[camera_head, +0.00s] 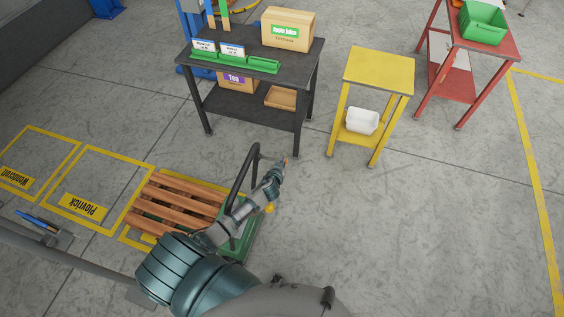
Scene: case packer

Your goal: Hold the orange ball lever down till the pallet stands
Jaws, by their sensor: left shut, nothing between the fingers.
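The pallet (178,203), with reddish-brown wooden slats, lies about flat on the floor at the lower left. A green base (248,238) with a dark bent handle frame (236,170) stands at its right end, partly hidden by my left arm. A small orange-yellow rounded part (269,209) shows just right of my arm; I cannot tell for sure whether it is the lever's ball. My left gripper (283,165) is shut and empty, reaching past the handle frame, with an orange spot at its tip. Whether it touches the lever cannot be seen. My right gripper is not in view.
A dark table (290,60) with a carton (288,27) and green trays stands behind. A yellow stand (380,72) and a red stand (490,45) are to the right. Yellow floor markings (85,205) lie at left. The floor at right is clear.

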